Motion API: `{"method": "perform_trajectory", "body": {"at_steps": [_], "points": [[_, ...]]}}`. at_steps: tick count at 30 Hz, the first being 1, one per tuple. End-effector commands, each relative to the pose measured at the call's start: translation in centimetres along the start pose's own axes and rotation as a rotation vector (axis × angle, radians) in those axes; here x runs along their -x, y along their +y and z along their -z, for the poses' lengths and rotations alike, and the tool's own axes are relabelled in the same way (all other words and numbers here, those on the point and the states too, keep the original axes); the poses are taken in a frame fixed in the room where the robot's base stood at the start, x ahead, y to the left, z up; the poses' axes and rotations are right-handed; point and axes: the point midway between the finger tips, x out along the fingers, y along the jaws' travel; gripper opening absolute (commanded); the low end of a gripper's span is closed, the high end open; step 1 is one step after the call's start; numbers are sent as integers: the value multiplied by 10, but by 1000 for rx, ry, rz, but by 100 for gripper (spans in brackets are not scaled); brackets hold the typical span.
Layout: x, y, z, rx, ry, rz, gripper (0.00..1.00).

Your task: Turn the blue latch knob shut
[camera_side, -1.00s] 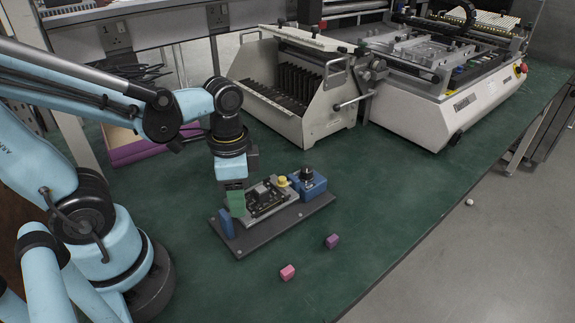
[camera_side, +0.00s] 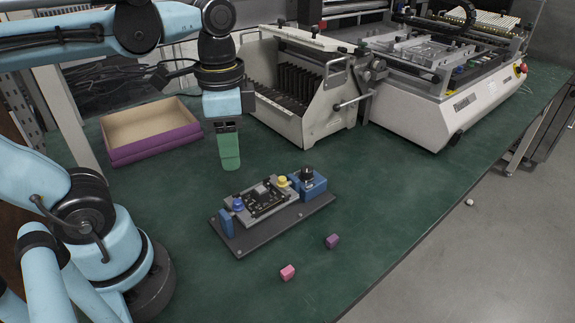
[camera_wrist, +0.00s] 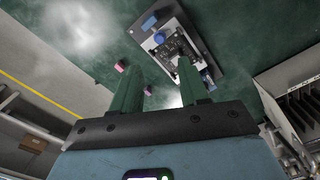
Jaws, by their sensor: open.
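The blue latch knob (camera_side: 238,205) sits at the left end of a dark fixture plate (camera_side: 268,240), beside an upright blue block (camera_side: 226,224). In the wrist view the round blue knob (camera_wrist: 159,38) shows beyond the fingertips. It is too small to tell its turn angle. A dark circuit board (camera_side: 265,203) lies in the middle of the fixture, with a yellow knob (camera_side: 282,182) at its far edge. My gripper (camera_side: 230,166), with green fingers, hangs above and behind the fixture, clear of it. In the wrist view its fingers (camera_wrist: 159,66) are apart and empty.
A blue box with a black knob (camera_side: 309,186) stands at the plate's right end. A pink cube (camera_side: 287,272) and a purple cube (camera_side: 332,241) lie in front. A purple open box (camera_side: 150,150) is behind left; a grey machine (camera_side: 305,125) stands behind.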

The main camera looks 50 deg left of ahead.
Motion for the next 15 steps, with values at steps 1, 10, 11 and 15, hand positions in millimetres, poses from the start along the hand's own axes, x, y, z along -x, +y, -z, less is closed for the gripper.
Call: {"method": "perform_trajectory", "body": {"at_steps": [1,10,11,15], "points": [[4,0,0,0,0,0,44],[9,0,0,0,0,0,44],[9,0,0,0,0,0,44],[9,0,0,7,-1,-2,44]]}}
